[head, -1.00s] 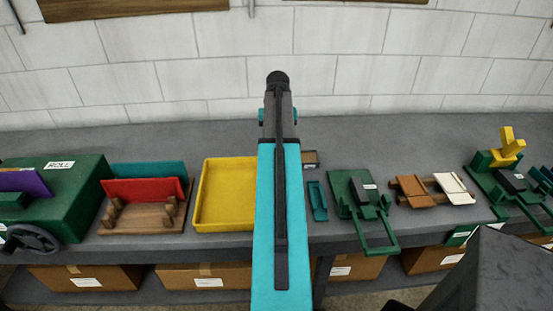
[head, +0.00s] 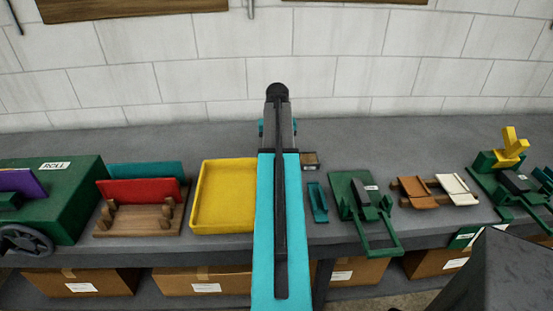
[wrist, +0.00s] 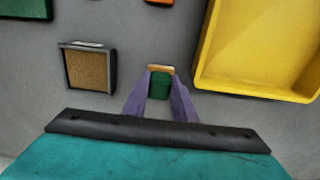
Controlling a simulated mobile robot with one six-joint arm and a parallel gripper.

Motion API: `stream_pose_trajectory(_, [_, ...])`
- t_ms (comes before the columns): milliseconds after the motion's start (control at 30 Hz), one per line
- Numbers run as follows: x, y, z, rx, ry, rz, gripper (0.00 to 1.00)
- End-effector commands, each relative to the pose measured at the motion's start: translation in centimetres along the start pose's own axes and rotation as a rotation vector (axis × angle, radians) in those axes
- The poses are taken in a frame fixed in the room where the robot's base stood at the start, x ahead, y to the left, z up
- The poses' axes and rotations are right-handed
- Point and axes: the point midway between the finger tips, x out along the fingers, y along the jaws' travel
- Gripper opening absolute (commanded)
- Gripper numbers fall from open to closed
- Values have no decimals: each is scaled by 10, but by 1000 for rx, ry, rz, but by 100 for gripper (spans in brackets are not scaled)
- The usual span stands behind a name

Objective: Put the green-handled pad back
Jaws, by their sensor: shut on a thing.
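The green-handled pad (wrist: 160,84) is between the purple fingers of my gripper (wrist: 160,100) in the wrist view. Its green handle sits between the fingers, and a tan edge shows just past their tips. My gripper is shut on the handle. A small square dark-framed box with a brown textured inside (wrist: 90,68) lies to the left of the pad, apart from it. The same box shows in the head view (head: 309,160), just right of my arm. My arm hides the gripper and pad in the head view. I cannot tell the pad's height above the bench.
A yellow tray (wrist: 286,85) is right of the gripper in the wrist view and left of my arm in the head view (head: 199,210). A teal piece (head: 317,203) and a green fixture (head: 349,212) stand right of my arm. Grey bench top (head: 350,138) is clear behind.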

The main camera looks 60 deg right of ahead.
Motion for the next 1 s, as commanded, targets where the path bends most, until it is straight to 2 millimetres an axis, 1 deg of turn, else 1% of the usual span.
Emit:
stream_pose_trajectory(433, [3, -1, 0, -1, 0, 0, 4])
stream_pose_trajectory(467, [3, -1, 0, -1, 0, 0, 26])
stream_pose_trajectory(500, [3, -1, 0, -1, 0, 0, 33])
stream_pose_trajectory(567, [3, -1, 0, -1, 0, 0, 43])
stream_pose_trajectory(867, [3, -1, 0, -1, 0, 0, 43])
stream_pose_trajectory(1000, [-1, -1, 0, -2, 0, 0, 43])
